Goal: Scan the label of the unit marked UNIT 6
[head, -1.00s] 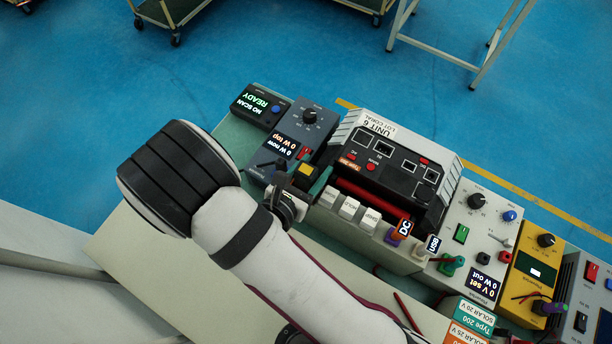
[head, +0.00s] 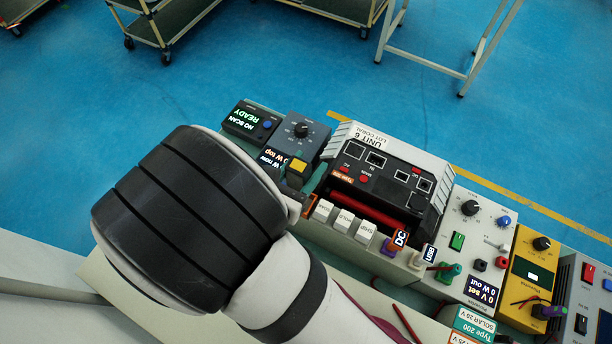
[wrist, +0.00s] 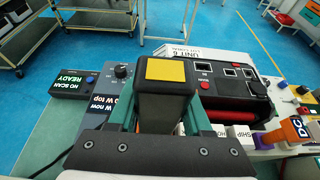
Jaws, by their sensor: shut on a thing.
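UNIT 6 (head: 440,170) is a light grey-sided box with a black ported face, seated in a test station. Its white label, reading UNIT 6 LOT CORAL (head: 372,138), faces up at the far edge; the unit also shows in the wrist view (wrist: 258,85). My gripper (wrist: 163,95) is shut on a dark block with a yellow square top (wrist: 166,69), apparently a hand scanner. This scanner (head: 298,165) is left of the unit in the head view. My wrist hides most of the gripper there. A small display reads NO SCAN, READY (head: 243,117).
A blue-grey knob box (head: 306,128) stands beside the display. White keys (head: 343,220) and DC and USB plugs line the station's near side. A grey supply (head: 470,235) and yellow instrument (head: 530,262) stand right. Carts stand on the blue floor beyond.

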